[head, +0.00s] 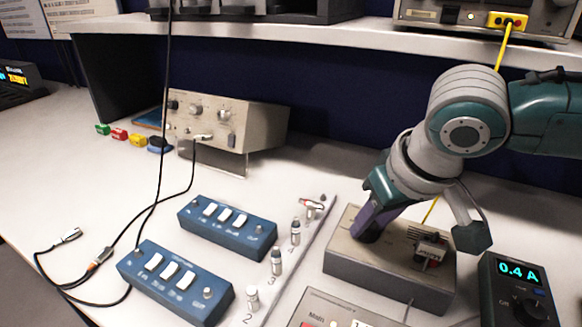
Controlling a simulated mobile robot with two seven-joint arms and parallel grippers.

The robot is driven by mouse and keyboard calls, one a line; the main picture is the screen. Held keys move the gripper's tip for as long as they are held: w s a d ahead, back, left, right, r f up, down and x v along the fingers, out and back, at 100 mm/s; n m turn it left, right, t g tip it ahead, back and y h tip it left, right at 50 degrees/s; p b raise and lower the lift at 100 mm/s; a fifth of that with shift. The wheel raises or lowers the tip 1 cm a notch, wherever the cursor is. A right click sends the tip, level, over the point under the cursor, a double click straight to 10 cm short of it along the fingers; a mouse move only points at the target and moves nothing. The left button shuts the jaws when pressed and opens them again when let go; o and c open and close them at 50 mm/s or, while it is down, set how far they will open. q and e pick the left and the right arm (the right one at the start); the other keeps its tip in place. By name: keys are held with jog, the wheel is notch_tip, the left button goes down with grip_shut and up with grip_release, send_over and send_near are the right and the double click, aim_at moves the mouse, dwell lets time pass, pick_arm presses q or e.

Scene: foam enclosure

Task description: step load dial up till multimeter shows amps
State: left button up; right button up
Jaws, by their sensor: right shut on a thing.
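The load box (345,262) is a beige-grey box at the lower right of the bench. My right gripper (371,226) reaches down to its top from the upper right. Its purple fingers are shut on the load dial (367,237), a dark knob that the fingers mostly hide. The dial's setting cannot be read. The multimeter (517,290) stands to the right of the box, and its lit display reads 0.4 A. My left gripper is not in view.
Two blue switch boxes (227,227) (172,283) with white rockers lie left of the load box. A numbered strip with several small posts (276,262) runs between. A beige instrument (228,122) stands behind. Black cables (70,285) lie at left. A shelf (300,35) spans the back.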

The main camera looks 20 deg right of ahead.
grip_shut()
jog(key=shift+s+r+m+p, duration=0.15)
jog(key=shift+m+p, duration=0.45)
jog(key=shift+p, duration=0.3)
jog(key=m+h+p, duration=0.1)
jog(key=m+p, duration=0.1)
jog(key=shift+a+p, duration=0.2)
jog(key=shift+p, duration=0.1)
jog(key=m+g+h+p, duration=0.1)
jog(key=m, duration=0.1)
jog(key=shift+m+p, duration=0.3)
jog(key=shift+w+m+g+h+p, duration=0.15)
jog(key=shift+m+h+p, duration=0.1)
jog(key=shift+m, duration=0.5)
jog(key=shift+w+m+g+h+p, duration=0.1)
jog(key=shift+m+g+h+p, duration=0.1)
jog(key=shift+m, duration=0.55)
jog(key=shift+f, duration=0.2)
